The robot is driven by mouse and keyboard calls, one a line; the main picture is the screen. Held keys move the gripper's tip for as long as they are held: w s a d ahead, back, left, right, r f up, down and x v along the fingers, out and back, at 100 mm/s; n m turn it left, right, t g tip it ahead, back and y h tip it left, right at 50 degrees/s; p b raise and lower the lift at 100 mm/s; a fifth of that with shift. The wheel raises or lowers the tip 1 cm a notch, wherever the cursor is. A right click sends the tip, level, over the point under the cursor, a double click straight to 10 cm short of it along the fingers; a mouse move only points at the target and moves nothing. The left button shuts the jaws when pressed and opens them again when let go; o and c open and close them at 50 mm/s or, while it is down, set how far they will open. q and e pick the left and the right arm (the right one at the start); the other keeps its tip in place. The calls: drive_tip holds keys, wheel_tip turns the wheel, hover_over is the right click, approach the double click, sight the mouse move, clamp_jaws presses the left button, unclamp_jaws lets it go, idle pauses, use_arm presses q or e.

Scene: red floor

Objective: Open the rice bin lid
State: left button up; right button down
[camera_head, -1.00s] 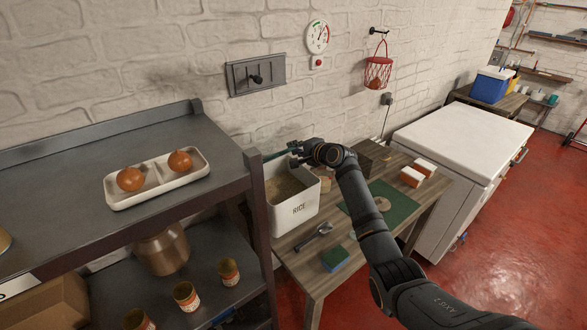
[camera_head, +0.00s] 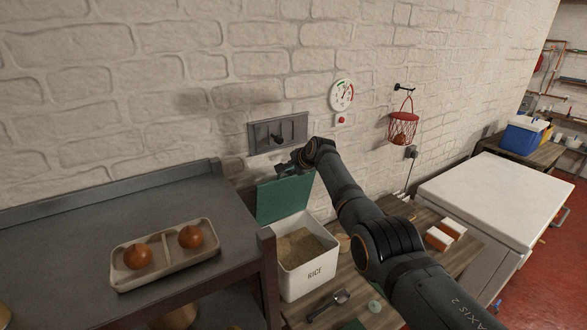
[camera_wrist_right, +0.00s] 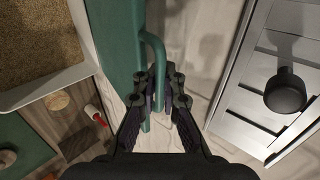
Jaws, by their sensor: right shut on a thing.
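My right gripper (camera_head: 290,166) is at the lid's top edge. In the right wrist view the gripper (camera_wrist_right: 158,100) is shut on the lid's green handle (camera_wrist_right: 156,58), and the lid (camera_wrist_right: 118,45) runs beside it. The grain (camera_wrist_right: 38,38) shows at the upper left there. My left gripper is not in view.
A grey shelf (camera_head: 80,235) with a tray of two onions (camera_head: 165,262) stands left of the bin. A wall switch panel (camera_head: 278,134) is close behind my right gripper. A scoop (camera_head: 328,304) lies in front of the bin. A white chest freezer (camera_head: 495,195) stands at the right.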

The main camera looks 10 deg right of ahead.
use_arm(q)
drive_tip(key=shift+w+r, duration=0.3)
use_arm(e)
drive_tip(key=shift+w+r, duration=0.25)
drive_tip(key=shift+w, duration=0.15)
drive_tip(key=c, duration=1.5)
unclamp_jaws()
drive_tip(key=shift+v, duration=0.8)
drive_tip(key=v, duration=1)
drive_tip(key=shift+r, duration=0.25)
